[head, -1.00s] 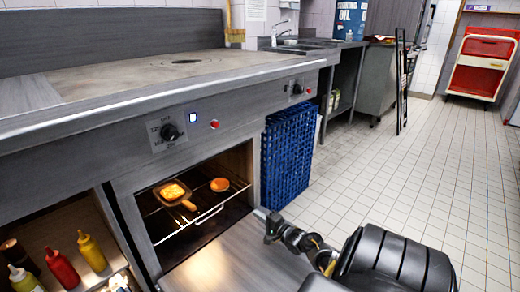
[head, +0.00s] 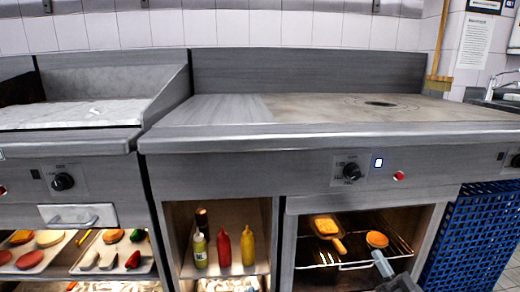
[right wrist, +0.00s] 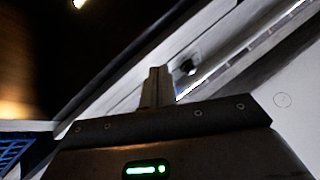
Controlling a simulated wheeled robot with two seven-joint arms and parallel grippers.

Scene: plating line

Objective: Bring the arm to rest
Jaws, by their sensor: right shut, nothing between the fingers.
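My right gripper (head: 380,258) shows at the bottom right of the head view, in front of the open oven compartment. Its grey fingers point up toward the round orange food and overlap it closely in the picture; I cannot tell the gap in depth. In the right wrist view the fingers (right wrist: 157,88) are together with nothing between them. My left gripper is not in view.
A blue crate stack (head: 475,235) stands right of the oven. Sauce bottles (head: 222,247) stand in the compartment to its left. Trays of food (head: 88,270) lie on shelves farther left. The steel cooktop (head: 330,108) above is clear. The dark oven interior fills the right wrist view's upper left.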

